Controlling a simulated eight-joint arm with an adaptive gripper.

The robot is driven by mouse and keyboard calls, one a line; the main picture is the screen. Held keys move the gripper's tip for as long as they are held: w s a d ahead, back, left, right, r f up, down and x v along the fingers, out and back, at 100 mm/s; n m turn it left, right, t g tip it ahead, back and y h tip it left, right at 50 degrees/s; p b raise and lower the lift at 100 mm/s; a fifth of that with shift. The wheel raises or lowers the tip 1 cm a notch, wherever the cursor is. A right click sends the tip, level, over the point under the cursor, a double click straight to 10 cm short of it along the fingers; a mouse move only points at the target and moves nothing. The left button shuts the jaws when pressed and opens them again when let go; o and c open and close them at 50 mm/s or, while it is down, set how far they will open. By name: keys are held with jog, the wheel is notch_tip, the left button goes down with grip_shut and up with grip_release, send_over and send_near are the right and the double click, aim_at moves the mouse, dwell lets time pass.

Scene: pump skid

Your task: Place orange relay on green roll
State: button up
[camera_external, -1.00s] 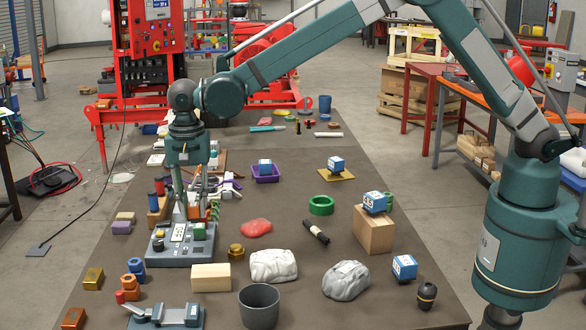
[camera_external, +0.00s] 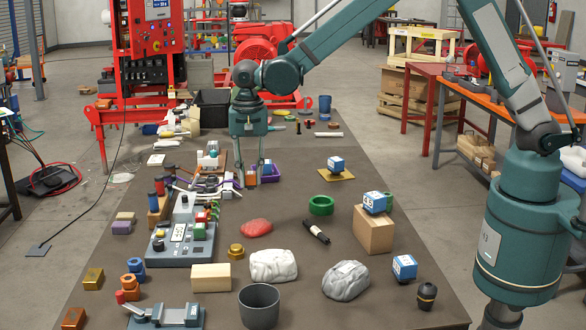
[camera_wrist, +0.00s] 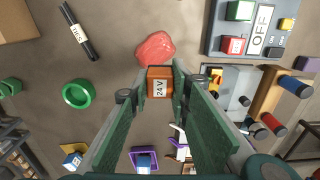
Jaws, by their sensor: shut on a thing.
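The orange relay (camera_wrist: 160,83), marked 24 V, is held between my gripper's fingertips in the wrist view. My gripper (camera_external: 251,178) is shut on it, above the table. In the external view the relay is small and partly hidden by the fingers. The green roll (camera_external: 321,205) is a ring lying flat on the table, to the right of and nearer than my gripper. It also shows in the wrist view (camera_wrist: 77,93), left of the held relay, with its top clear.
A red lump (camera_external: 256,227) lies left of the roll, and a black cylinder (camera_external: 316,232) lies just in front of it. A purple tray (camera_external: 268,180) is beside my gripper. A cardboard box (camera_external: 373,230) carries a blue-and-white cube. The grey control panel (camera_external: 180,244) stands at left.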

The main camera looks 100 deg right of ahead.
jog(key=s+d, duration=0.3)
jog(key=s, duration=0.5)
jog(key=s+d+p, duration=0.1)
jog(key=s+d, duration=0.3)
jog(key=s, duration=0.5)
jog(key=s+d+p, duration=0.1)
jog(key=s+d, duration=0.3)
jog(key=s, duration=0.5)
jog(key=shift+s+d+r, duration=0.2)
jog(key=shift+d+r, duration=0.05)
jog(key=shift+r, duration=0.2)
jog(key=shift+f, duration=2.9)
jog(key=shift+f, duration=2.1)
jog(key=shift+f+b, duration=0.6)
jog(key=shift+b, duration=0.1)
